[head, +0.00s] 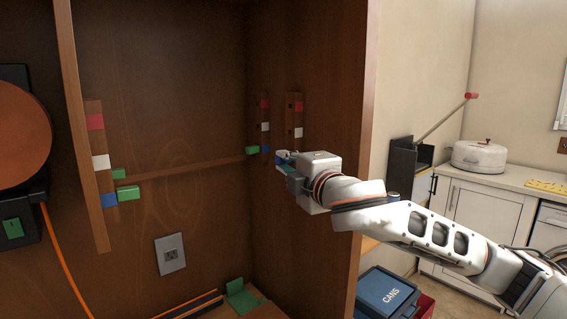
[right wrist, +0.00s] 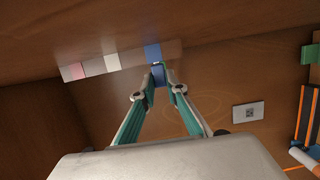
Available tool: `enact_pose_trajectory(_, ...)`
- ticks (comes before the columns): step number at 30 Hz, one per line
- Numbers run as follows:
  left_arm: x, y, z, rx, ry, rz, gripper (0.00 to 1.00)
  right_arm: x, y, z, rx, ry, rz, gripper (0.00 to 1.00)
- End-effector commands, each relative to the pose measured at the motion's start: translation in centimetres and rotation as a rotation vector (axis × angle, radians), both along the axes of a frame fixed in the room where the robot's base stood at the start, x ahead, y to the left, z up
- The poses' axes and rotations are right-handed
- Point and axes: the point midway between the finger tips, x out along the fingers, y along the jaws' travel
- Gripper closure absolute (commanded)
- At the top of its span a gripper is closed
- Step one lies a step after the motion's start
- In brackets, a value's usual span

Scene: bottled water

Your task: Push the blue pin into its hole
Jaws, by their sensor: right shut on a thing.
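My right gripper (head: 284,160) reaches into a brown wooden cabinet, at its right side wall. In the right wrist view its teal fingers (right wrist: 159,78) are closed on a small dark blue pin (right wrist: 158,74). The pin is right beside the blue square (right wrist: 152,52) on a wooden strip (head: 290,118) with red, white and blue squares. I cannot tell whether the pin's tip is in a hole. In the head view the gripper hides this blue square and the pin. My left gripper is not in view.
More marked strips are at the cabinet's left (head: 98,222) and back right (head: 264,117). Green pegs (head: 128,193) stick out at the left and one (head: 252,150) at the back right. A socket plate (head: 170,254) is on the back wall. The cabinet's middle is free.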

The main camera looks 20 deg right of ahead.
Motion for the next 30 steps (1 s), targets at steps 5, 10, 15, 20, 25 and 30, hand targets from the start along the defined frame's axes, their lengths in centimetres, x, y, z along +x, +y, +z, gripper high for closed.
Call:
enact_pose_trajectory(5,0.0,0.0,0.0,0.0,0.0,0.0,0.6,0.1,-0.2,0.0,0.0,0.0,0.0,0.67)
enact_pose_trajectory(10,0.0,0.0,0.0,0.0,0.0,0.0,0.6,0.1,-0.2,0.0,0.0,0.0,0.0,0.67)
enact_pose_trajectory(15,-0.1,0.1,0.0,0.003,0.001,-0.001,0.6,0.0,-0.2,0.0,0.0,0.0,0.0,0.67)
enact_pose_trajectory(20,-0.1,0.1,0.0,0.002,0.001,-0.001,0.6,-1.4,-0.3,0.0,-0.001,0.0,0.001,0.67)
enact_pose_trajectory(25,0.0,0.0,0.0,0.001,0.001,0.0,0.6,-4.2,-0.4,-0.1,0.0,0.0,0.001,0.67)
enact_pose_trajectory(30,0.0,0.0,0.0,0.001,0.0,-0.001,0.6,-6.4,-0.6,-0.1,0.0,0.001,0.001,0.67)
